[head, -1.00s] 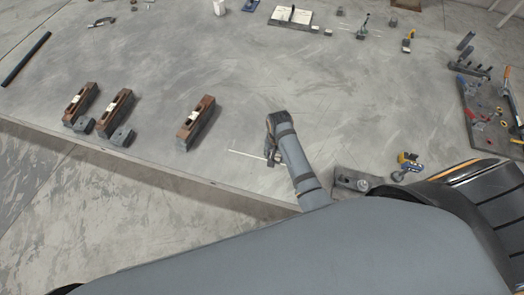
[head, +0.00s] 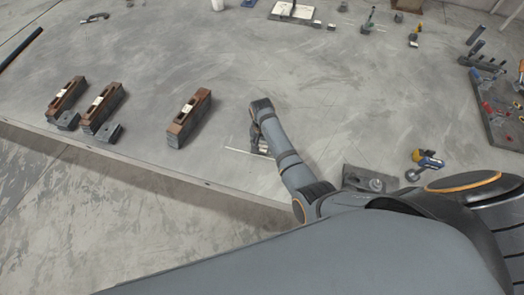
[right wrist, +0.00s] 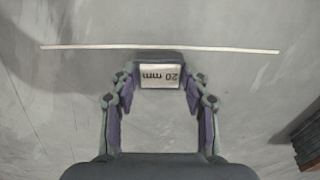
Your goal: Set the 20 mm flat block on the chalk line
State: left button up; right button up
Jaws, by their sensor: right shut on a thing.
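The 20 mm flat block (right wrist: 160,75) is between the fingertips of my right gripper (right wrist: 160,80) in the right wrist view, its pale "20 mm" label reading upside down. The gripper is shut on its two sides. The chalk line (right wrist: 90,47) runs across just beyond the block's far edge, with a narrow strip of grey surface showing between them. In the head view my right gripper (head: 261,146) is low by the chalk line (head: 235,150), and the arm hides part of both. I cannot tell whether the block touches the surface. My left gripper is not in view.
Several wooden-topped blocks (head: 189,117) stand left on the grey table (head: 200,60). A dark metal plate (head: 362,180) and a yellow-and-blue tool (head: 427,160) lie right of my arm. A tool board (head: 495,110) is far right. The table's front edge is close.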

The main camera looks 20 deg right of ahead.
aim_at(262, 148)
jog(key=shift+w+f, duration=0.1)
jog(key=shift+f, duration=0.5)
jog(key=shift+r, duration=0.2)
jog(key=o, duration=1.4)
jog(key=shift+f, duration=0.1)
pick_arm(q)
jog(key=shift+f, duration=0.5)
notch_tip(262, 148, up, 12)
jog(key=p, duration=1.2)
pick_arm(e)
notch_tip(262, 148, up, 12)
jog(key=shift+r, duration=0.15)
